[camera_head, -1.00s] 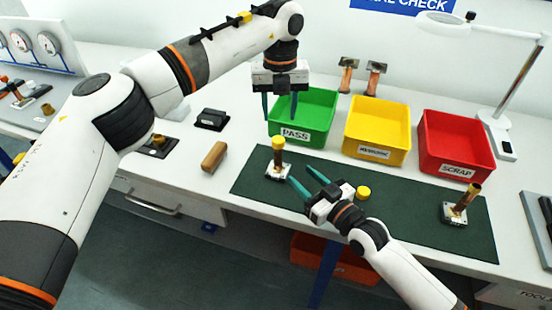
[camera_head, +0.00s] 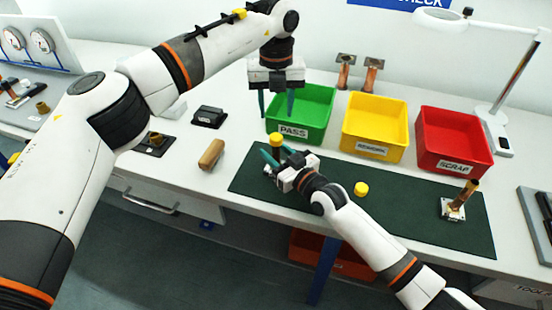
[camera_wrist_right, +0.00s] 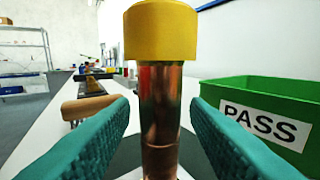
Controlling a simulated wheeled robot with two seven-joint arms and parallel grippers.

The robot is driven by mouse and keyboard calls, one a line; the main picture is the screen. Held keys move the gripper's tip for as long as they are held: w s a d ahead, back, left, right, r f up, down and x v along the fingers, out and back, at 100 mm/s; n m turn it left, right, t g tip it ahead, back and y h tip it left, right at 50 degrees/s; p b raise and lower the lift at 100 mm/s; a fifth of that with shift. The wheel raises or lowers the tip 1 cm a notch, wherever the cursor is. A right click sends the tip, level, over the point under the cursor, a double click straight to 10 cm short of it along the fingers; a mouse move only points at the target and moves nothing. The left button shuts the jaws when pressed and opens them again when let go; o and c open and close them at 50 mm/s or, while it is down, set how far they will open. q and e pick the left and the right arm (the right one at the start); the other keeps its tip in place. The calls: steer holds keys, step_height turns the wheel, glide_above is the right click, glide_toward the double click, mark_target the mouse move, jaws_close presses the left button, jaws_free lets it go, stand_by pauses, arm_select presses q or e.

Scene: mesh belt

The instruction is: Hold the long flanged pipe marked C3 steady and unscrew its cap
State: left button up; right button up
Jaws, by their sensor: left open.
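A copper pipe (camera_wrist_right: 160,105) with a yellow cap (camera_head: 277,140) on top stands upright at the left end of the green mat; no C3 mark is readable. My right gripper (camera_head: 275,155) is around this pipe below the cap. In the right wrist view its teal fingers stand on either side of the pipe, with gaps visible between them and it. The pipe's flange is hidden behind the gripper in the head view. My left gripper (camera_head: 277,103) is open and empty, pointing down above and behind the capped pipe, by the green bin.
Green PASS (camera_head: 300,115), yellow (camera_head: 375,130) and red SCRAP (camera_head: 452,143) bins stand behind the mat (camera_head: 400,215). A loose yellow cap (camera_head: 361,188) and an uncapped flanged pipe (camera_head: 461,198) are on the mat. A brown block (camera_head: 211,154) lies to the left.

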jaws_close()
